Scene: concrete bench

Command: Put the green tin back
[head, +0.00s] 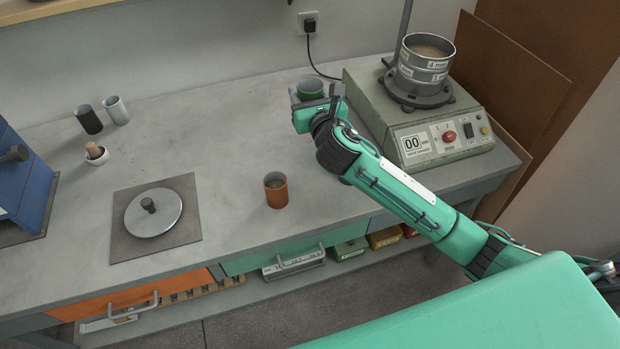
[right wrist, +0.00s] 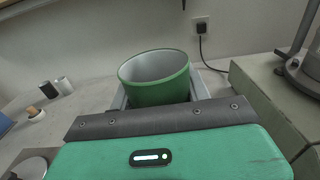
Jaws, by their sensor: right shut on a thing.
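The green tin (head: 311,90) is at the back of the bench, left of the sieve shaker. My right gripper (head: 308,97) is shut on it, with a finger on either side. In the right wrist view the green tin (right wrist: 157,82) stands between the fingers, its mouth up and a pale inner wall showing. It looks slightly tilted there. The gripper hides its lower part, so I cannot tell whether its base touches the bench. My left gripper is not in view.
The sieve shaker (head: 418,125) stands close on the right. An orange tin (head: 276,194) stands nearer the front. Black (head: 88,120) and white (head: 117,110) cups, a small mortar (head: 97,156) and a lid on a square plate (head: 120,236) are left.

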